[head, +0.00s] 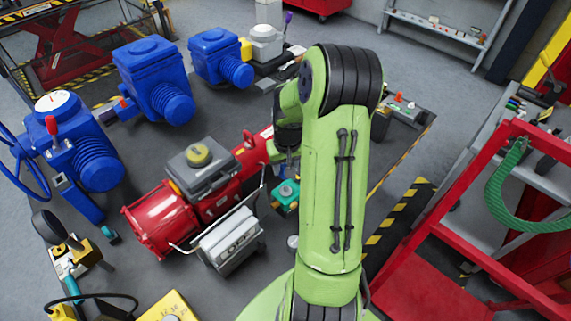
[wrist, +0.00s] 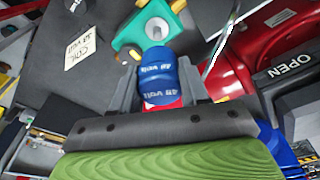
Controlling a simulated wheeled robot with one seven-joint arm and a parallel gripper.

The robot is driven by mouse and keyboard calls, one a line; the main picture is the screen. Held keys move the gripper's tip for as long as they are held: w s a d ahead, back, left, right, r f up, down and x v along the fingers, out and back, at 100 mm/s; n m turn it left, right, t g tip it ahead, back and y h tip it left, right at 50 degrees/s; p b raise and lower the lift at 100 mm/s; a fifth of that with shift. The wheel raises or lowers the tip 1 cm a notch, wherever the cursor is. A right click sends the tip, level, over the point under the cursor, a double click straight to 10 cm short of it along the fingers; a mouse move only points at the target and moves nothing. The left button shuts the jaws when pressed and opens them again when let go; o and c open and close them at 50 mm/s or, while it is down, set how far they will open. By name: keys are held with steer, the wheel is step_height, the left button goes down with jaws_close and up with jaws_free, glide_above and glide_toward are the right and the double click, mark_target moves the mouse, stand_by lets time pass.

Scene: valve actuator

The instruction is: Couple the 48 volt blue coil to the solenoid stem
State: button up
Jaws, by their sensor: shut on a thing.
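The blue coil (wrist: 157,78), printed "48 volt", is between the two fingers of my gripper (wrist: 154,88) in the wrist view. The gripper is shut on it. A red patch shows at the coil's near end. The coil's far end lies against or just in front of a teal valve body (wrist: 128,38) with a pale round part (wrist: 156,30) in the middle. I cannot make out the solenoid stem or tell whether the coil is around it. In the head view the teal valve body (head: 285,197) sits left of my arm, and the coil is hidden.
A red actuator (head: 160,220) with a grey box (head: 203,165) stands close left of the teal body. A "48 volt coil" card (wrist: 78,48) lies on the grey top. Blue actuators (head: 155,80) stand at the back left.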

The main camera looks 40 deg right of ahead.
mark_target(286, 186)
steer(key=shift+f+b, duration=1.95)
steer(key=shift+f, duration=0.65)
steer(key=shift+s+f+b, duration=0.1)
steer(key=shift+f+b, duration=1.65)
steer(key=shift+b, duration=0.15)
steer(key=o, duration=1.2)
steer(key=shift+r, duration=0.1)
steer(key=shift+d+r, duration=0.1)
steer(key=shift+r, duration=0.35)
steer(key=r, duration=0.5)
steer(key=s+a+r+p, duration=0.1)
steer(key=r, duration=0.3)
steer(key=s+r+p, duration=0.1)
steer(key=r, duration=0.4)
steer(key=shift+a+r, duration=0.25)
steer(key=shift+r, duration=0.1)
